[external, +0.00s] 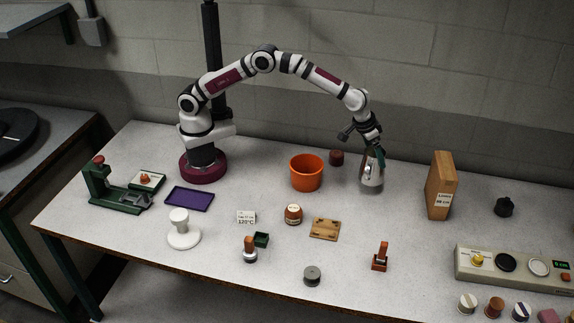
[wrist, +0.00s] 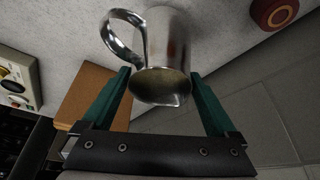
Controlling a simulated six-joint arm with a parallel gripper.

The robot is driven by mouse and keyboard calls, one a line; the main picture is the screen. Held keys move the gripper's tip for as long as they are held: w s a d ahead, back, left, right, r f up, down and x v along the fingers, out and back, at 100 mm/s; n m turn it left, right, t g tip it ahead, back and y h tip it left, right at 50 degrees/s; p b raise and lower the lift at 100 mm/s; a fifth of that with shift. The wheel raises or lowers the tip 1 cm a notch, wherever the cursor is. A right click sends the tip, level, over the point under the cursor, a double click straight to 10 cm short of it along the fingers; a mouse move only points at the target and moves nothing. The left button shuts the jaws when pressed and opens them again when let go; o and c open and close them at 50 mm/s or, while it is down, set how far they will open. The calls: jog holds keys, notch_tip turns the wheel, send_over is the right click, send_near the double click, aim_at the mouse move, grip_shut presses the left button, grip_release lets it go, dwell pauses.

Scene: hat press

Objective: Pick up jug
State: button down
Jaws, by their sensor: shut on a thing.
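The jug (external: 372,176) is a shiny metal vessel at the back right of the middle of the table. In the wrist view the jug (wrist: 162,62) shows its open mouth and a loop handle at the left. My gripper (external: 372,152) comes down on it from above, and its green fingers (wrist: 168,88) stand on either side of the jug's body, shut on it. I cannot tell whether the jug's base touches the table.
An orange bucket (external: 306,173) and a dark red cylinder (external: 337,157) stand left of the jug. A wooden block (external: 440,185) stands to its right. A stamp (external: 380,257) and a wooden board (external: 325,229) are in front. The table close before the jug is clear.

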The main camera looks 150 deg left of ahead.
jog(key=w+d+r, duration=0.3)
jog(key=d+r, duration=0.2)
jog(key=d, duration=0.4)
jog(key=shift+w+r, duration=0.15)
jog(key=shift+r, duration=0.25)
dwell(2.3)
